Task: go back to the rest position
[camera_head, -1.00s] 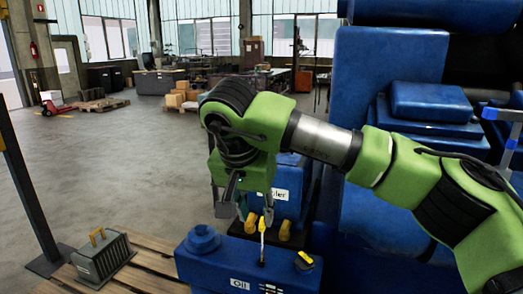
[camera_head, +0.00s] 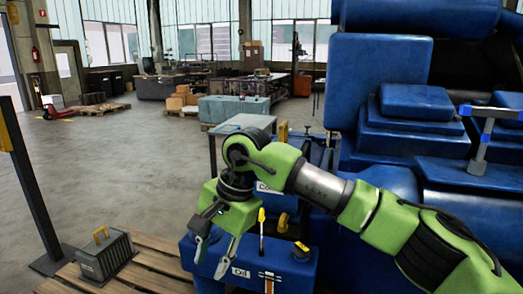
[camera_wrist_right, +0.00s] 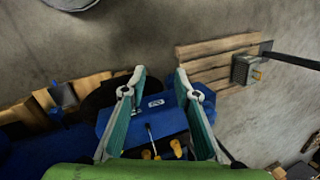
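My right gripper (camera_head: 211,262) hangs in front of the left part of a blue box labelled Oil (camera_head: 241,272). Its two fingers are spread and nothing is between them. In the right wrist view the open fingers (camera_wrist_right: 160,73) frame the same blue box (camera_wrist_right: 172,118), which lies beyond them. A thin dipstick with a yellow top (camera_head: 261,230) stands upright in the box, apart from the gripper. A yellow-and-black cap (camera_head: 301,250) sits on the box's right side. My left gripper is not in view.
A grey ribbed box with a yellow handle (camera_head: 104,256) stands on a wooden pallet (camera_head: 160,264) at the lower left. Large blue engine blocks (camera_head: 385,85) fill the right side. A grey-topped table (camera_head: 250,123) stands behind my arm. The floor at left is open.

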